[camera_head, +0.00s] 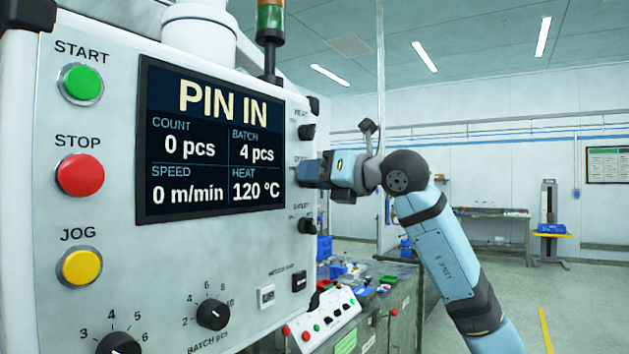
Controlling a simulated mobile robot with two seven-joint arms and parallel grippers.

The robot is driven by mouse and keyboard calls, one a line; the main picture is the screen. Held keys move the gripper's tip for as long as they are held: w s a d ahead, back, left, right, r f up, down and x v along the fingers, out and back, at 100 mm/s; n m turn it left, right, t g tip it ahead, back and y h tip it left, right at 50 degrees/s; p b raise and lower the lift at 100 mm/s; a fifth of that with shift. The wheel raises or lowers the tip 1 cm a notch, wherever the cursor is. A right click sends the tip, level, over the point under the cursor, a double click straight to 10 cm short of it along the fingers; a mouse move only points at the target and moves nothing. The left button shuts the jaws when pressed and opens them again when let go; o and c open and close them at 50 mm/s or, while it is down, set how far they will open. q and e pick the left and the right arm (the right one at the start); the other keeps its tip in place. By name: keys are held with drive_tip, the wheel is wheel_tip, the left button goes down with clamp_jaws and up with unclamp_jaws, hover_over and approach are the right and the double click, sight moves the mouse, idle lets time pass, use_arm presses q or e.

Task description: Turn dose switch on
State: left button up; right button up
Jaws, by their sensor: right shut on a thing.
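The control panel (225,232) fills the left half of the head view. Along its right edge is a column of small black switches. The upper one (306,132) sits under a label that reads HEAT, and the lower one (306,226) under a label too small to read surely. Between them, by a partly covered label starting with D, my right gripper (306,173) is at the panel face and shut on the dose switch. The gripper hides that switch, so its angle cannot be seen. My left gripper is not in view.
The screen (213,143) reads PIN IN, 0 pcs, 0 m/min, 120 °C. Green START (82,82), red STOP (80,174) and yellow JOG (79,267) buttons stand out at left. A batch dial (212,314) is below. A cluttered bench stands behind; open floor lies to the right.

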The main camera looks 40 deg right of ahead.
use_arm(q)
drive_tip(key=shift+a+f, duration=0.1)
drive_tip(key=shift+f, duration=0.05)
use_arm(e)
drive_tip(key=shift+d+m, duration=0.1)
drive_tip(key=shift+m, duration=1)
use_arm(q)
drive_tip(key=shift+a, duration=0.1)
use_arm(e)
drive_tip(key=o, duration=0.8)
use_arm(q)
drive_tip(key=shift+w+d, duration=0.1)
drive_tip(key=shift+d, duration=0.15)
use_arm(e)
drive_tip(key=shift+o, duration=0.2)
use_arm(q)
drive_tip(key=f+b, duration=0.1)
drive_tip(key=b, duration=0.1)
drive_tip(key=shift+b, duration=0.3)
use_arm(e)
drive_tip(key=v, duration=1.3)
drive_tip(key=shift+s, duration=0.35)
